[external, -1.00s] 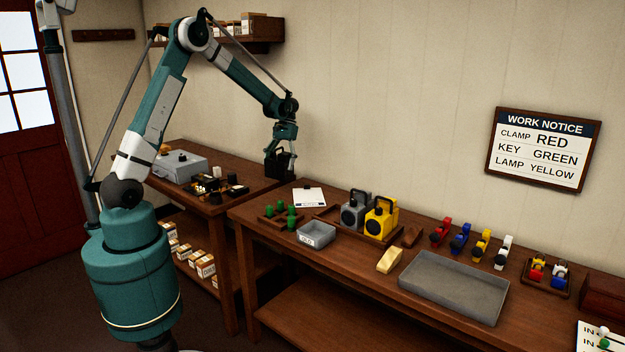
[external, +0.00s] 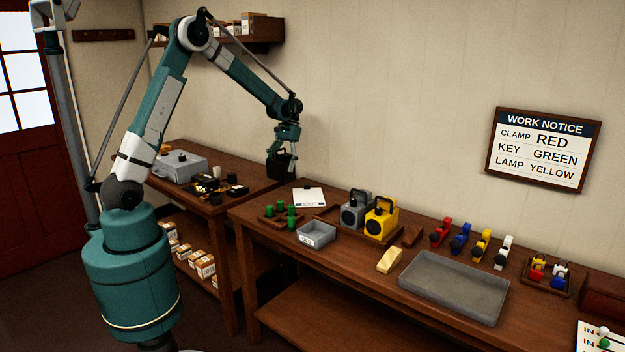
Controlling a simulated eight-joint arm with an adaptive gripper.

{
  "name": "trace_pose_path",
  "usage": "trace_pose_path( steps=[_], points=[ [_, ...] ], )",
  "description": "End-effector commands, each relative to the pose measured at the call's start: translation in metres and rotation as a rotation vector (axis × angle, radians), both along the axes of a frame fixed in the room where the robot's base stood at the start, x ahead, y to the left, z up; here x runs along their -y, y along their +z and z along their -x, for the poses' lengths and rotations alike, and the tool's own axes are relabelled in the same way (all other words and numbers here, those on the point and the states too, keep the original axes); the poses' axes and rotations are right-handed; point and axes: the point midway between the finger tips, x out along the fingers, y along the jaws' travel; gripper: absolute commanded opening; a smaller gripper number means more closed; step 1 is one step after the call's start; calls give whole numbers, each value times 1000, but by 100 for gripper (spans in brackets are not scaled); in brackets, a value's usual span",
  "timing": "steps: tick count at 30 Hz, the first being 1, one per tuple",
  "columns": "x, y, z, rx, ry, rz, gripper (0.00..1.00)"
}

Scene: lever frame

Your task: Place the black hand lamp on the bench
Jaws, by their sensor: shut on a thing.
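The black hand lamp (external: 280,166) is a dark, boxy shape at the end of my arm. My gripper (external: 285,150) is shut on it from above; the fingers are dark and hard to tell from the lamp. The lamp looks upright near the back right end of the left bench (external: 255,188), close to the gap between the benches. I cannot tell whether its base touches the bench top. A grey lamp (external: 355,211) and a yellow lamp (external: 381,219) stand side by side in a wooden tray (external: 327,213) on the right bench (external: 345,260).
On the right bench are green pieces (external: 291,216), a small grey bin (external: 316,234), a white card (external: 309,197), a yellow block (external: 389,260), a large empty grey tray (external: 454,286) and several coloured clamps (external: 460,239). A work notice (external: 543,150) reads LAMP YELLOW.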

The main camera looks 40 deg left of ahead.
Motion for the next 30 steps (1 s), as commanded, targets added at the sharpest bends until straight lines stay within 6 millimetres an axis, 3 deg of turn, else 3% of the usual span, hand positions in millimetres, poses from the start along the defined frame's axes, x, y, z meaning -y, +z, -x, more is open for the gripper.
trace_pose_path(
  steps=[8,14,30],
  points=[
    [-14,0,-5,0,-32,-1,58],
    [-47,-2,-15,0,-116,-1,58],
    [-200,-4,-45,0,-514,-1,58]
  ],
)
